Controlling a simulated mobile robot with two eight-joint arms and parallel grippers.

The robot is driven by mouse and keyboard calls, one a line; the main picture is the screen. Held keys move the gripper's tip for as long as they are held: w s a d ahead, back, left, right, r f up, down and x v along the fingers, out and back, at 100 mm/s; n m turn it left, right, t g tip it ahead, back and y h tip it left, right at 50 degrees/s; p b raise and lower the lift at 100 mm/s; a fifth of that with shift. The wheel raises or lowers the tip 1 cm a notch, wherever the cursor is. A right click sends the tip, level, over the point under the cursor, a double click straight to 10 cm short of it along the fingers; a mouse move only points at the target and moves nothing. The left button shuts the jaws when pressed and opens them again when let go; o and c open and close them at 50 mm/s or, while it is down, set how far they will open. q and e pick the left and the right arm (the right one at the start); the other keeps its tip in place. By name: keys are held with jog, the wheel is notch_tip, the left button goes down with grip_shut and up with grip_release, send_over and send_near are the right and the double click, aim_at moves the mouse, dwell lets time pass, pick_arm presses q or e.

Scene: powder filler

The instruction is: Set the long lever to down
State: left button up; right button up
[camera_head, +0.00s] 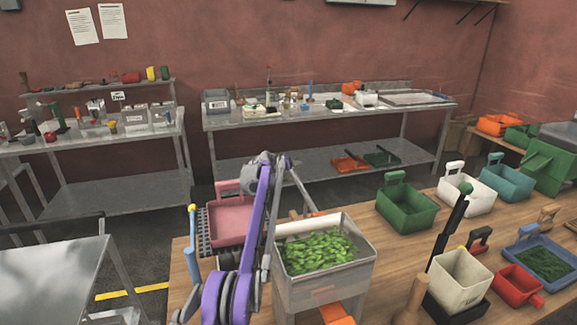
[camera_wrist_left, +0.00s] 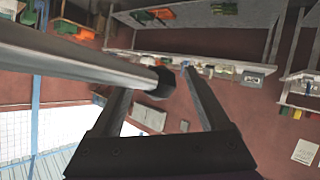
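The powder filler (camera_head: 322,283) stands on the wooden table, its open grey hopper full of green leafy bits. A long pale grey lever (camera_head: 302,192) slants up and left from behind the hopper towards the end of my purple left arm. In the left wrist view the lever (camera_wrist_left: 85,55) comes in from the left, and its dark round end lies between the two spread fingers of my left gripper (camera_wrist_left: 158,78). The gripper is open. I cannot tell whether the fingers touch the lever. In the head view my arm partly hides the filler's left side. My right gripper is not in view.
A pink tub (camera_head: 229,221) sits left of the filler. A green tub (camera_head: 406,210), a white tub (camera_head: 467,197) and a cream container (camera_head: 460,278) stand to its right. A red scoop (camera_head: 515,284) lies at the front right. Metal benches line the back wall.

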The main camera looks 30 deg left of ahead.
pick_arm(q)
jog(key=shift+s+b, duration=0.35)
jog(key=shift+s, duration=0.05)
jog(key=b+v, duration=0.4)
jog(key=v, duration=0.6)
jog(key=shift+r, duration=0.25)
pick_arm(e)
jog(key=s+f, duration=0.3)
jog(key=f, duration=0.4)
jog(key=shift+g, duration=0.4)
pick_arm(q)
jog(key=shift+d, duration=0.1)
